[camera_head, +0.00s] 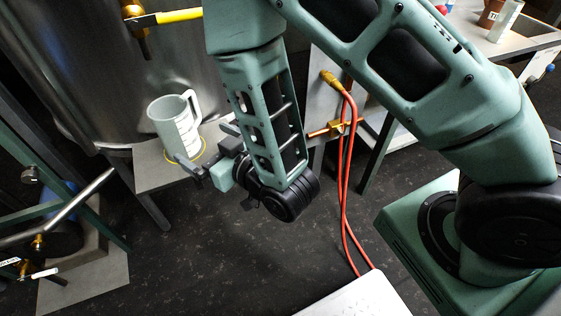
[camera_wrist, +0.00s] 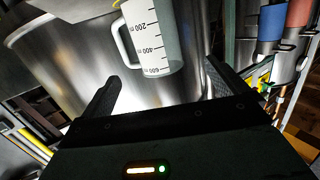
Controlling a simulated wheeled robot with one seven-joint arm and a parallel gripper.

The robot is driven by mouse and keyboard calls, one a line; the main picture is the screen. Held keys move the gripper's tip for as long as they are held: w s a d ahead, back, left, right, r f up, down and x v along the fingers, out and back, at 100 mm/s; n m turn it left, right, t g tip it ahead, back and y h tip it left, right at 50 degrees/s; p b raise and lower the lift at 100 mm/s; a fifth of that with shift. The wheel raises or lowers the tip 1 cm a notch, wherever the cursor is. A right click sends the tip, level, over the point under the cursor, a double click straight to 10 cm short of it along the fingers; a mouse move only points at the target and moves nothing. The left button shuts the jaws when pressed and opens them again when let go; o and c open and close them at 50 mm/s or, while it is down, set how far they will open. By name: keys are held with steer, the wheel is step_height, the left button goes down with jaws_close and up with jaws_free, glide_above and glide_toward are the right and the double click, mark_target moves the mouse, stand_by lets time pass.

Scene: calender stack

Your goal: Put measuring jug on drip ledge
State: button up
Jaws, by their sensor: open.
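The measuring jug (camera_head: 172,127) is pale and translucent with dark graduation marks and a handle on its right side. In the head view it appears to stand on the grey drip ledge (camera_head: 148,176) beside the steel vat, near a yellow ring (camera_head: 203,152). My gripper (camera_head: 203,146) is open at the jug's lower right, its fingers pointing toward it. In the wrist view the jug (camera_wrist: 160,40) lies between the lines of the two spread fingers, near their tips. No finger is seen closed on it. The ring is partly hidden by the jug and gripper.
The large steel vat (camera_head: 80,70) rises right behind the ledge. A yellow-handled tap (camera_head: 175,16) hangs above. Red hoses (camera_head: 345,165) run down right of my forearm. A pipe frame (camera_head: 60,205) stands at left. Open floor (camera_head: 220,255) lies in front.

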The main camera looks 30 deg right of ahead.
steer(key=s+d+r+n+g+h, duration=0.1)
steer(key=s+d+r+g+h, duration=0.1)
steer(key=s+g, duration=0.3)
steer(key=s+d+r+n+g+h, duration=0.1)
steer(key=s+d+r+g+h, duration=0.1)
steer(key=s, duration=0.6)
steer(key=s+d+r+g+h, duration=0.2)
steer(key=s+d+r+g, duration=0.2)
steer(key=s+g, duration=0.3)
steer(key=shift+d+r+n+g+h, duration=0.15)
steer(key=shift+r+n+g+h, duration=0.25)
steer(key=shift+r, duration=0.35)
step_height(320, 180, up, 17)
steer(key=p, duration=1.7)
steer(key=shift+r, duration=0.15)
